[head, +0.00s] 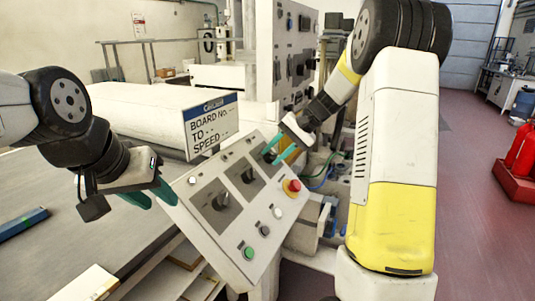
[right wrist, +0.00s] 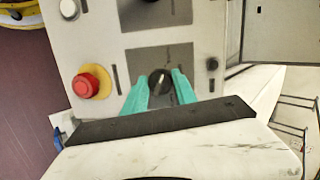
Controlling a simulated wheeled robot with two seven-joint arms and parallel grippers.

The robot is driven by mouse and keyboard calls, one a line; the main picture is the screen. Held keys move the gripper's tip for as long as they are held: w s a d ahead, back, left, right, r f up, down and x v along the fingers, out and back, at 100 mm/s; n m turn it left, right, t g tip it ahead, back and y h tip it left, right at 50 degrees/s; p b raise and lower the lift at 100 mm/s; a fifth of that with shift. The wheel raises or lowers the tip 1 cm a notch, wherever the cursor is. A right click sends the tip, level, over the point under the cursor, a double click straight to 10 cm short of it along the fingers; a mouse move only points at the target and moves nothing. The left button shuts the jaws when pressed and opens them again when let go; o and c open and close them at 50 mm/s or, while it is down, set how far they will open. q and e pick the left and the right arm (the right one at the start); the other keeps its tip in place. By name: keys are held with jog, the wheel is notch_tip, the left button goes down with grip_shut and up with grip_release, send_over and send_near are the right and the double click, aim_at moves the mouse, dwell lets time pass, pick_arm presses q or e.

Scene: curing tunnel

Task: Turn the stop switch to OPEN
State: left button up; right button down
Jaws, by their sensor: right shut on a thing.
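The sloped control panel (head: 222,240) carries several black rotary switches on dark grey plates. My right gripper (head: 278,155) is at the far-end switch (head: 268,156). In the right wrist view its teal fingers (right wrist: 159,90) are shut on the black knob (right wrist: 160,82), one on each side. The knob's mark looks slightly slanted; labels are too small to read, so I cannot tell its position by name. A middle switch (head: 248,175) and a near switch (head: 220,201) stand free. My left gripper (head: 150,196) is open and empty left of the panel.
A red mushroom button (head: 293,186) on a yellow base sits close to my right gripper; it also shows in the wrist view (right wrist: 88,85). A green button (head: 248,253) is at the near end. A sign (head: 211,124) stands behind the panel. A conveyor bed (head: 70,240) lies left.

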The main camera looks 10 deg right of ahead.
jog(key=m, duration=0.3)
jog(key=shift+m+y, duration=0.3)
jog(key=shift+m, duration=0.1)
jog(key=shift+m+t+y, duration=0.3)
jog(key=shift+m, duration=1.6)
jog(key=c, duration=1)
grip_release()
jog(key=shift+d, duration=0.1)
jog(key=v, duration=0.7)
jog(key=shift+d+r, duration=0.25)
jog(key=shift+s, duration=0.1)
